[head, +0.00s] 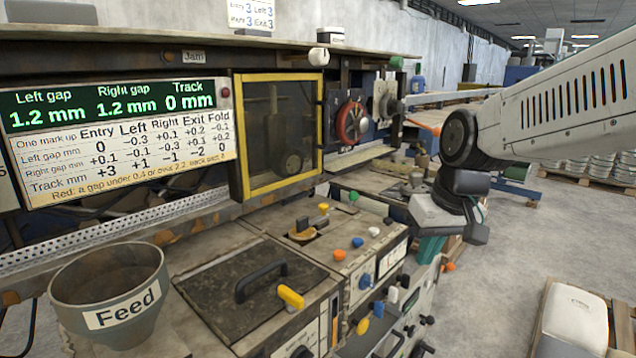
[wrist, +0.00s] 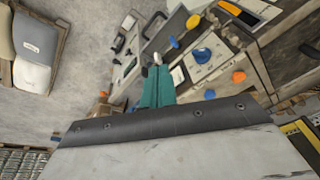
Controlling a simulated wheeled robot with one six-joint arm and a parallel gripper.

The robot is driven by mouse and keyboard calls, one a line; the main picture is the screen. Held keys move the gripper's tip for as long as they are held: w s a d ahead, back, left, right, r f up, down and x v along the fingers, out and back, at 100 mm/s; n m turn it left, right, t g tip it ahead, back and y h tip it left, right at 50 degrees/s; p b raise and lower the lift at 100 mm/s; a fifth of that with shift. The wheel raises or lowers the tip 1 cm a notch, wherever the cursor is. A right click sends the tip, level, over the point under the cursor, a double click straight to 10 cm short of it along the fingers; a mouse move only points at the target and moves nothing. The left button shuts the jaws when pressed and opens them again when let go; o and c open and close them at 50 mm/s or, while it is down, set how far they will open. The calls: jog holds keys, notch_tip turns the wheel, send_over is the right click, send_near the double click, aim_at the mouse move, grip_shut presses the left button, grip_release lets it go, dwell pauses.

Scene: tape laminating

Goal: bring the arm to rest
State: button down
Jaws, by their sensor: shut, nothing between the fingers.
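My gripper (head: 429,249) hangs from my white arm at the right of the head view, in front of the machine's right end. Its teal fingers point down and are shut with nothing between them. In the wrist view my gripper (wrist: 157,70) reaches up from the grey mount, its fingertips together over the floor and the panel's edge. It looks apart from the machine's knobs, though the exact distance is hard to tell. My arm hides part of the bench and floor behind it.
The control panel (head: 370,255) carries blue, orange, white and yellow knobs. A feed hopper (head: 105,285) stands at the front left. The gap display (head: 110,105) reads 1.2 mm, 1.2 mm and 0 mm. A white sack (head: 574,320) lies on a pallet at lower right. Open floor lies between.

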jog(key=s+d+m, duration=0.1)
jog(key=s+d, duration=0.2)
jog(key=s, duration=0.7)
jog(key=s+d+f+m+g+h, duration=0.1)
jog(key=s+d, duration=0.3)
jog(key=s, duration=0.7)
jog(key=shift+s+f, duration=0.15)
jog(key=shift+f, duration=0.1)
